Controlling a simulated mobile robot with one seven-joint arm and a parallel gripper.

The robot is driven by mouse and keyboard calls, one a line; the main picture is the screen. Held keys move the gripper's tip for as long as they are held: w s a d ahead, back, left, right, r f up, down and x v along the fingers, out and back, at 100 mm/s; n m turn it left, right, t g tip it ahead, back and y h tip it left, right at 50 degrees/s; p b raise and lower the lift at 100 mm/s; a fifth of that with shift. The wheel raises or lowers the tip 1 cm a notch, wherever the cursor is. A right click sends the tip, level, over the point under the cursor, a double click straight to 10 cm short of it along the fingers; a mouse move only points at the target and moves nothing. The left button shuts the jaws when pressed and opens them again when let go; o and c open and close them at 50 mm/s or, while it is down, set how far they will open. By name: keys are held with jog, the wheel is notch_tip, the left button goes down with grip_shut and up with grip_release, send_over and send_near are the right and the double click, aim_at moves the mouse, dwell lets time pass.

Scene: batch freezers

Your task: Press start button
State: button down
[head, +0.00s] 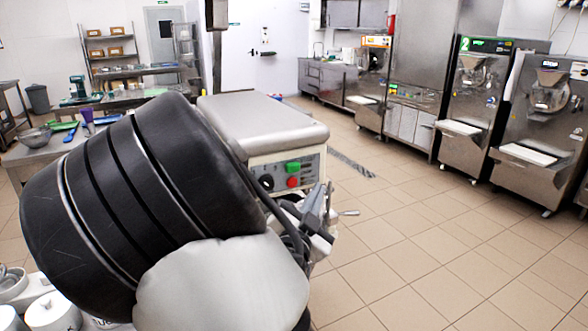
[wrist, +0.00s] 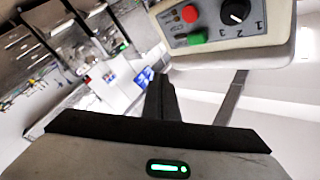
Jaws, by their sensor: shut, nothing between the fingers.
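The control panel on the end of a machine with a grey top (head: 262,120) carries a green button (head: 292,168), a red button (head: 292,182) below it, and a dark knob (head: 267,182) to the left. In the wrist view the panel appears turned over, with the green button (wrist: 197,36), red button (wrist: 189,13) and knob (wrist: 236,11) near the top. No lettering names the start button. My gripper (head: 322,196) is shut and empty, just right of and below the panel in the head view. Its dark fingers (wrist: 160,85) appear apart from the buttons.
My arm covers much of the head view's left and hides part of the machine. A steel table (head: 40,157) with a bowl and utensils stands at left. Freezer machines (head: 475,105) line the right wall. The tiled floor (head: 420,250) at right is clear.

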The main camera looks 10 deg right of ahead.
aim_at(293, 167)
jog(key=shift+w, duration=0.1)
jog(key=w+a, duration=0.2)
jog(key=w, duration=0.6)
jog(key=shift+a+b, duration=0.35)
jog(key=shift+w, duration=0.2)
dwell(1.6)
jog(key=shift+w+a, duration=0.15)
jog(key=shift+w, duration=0.15)
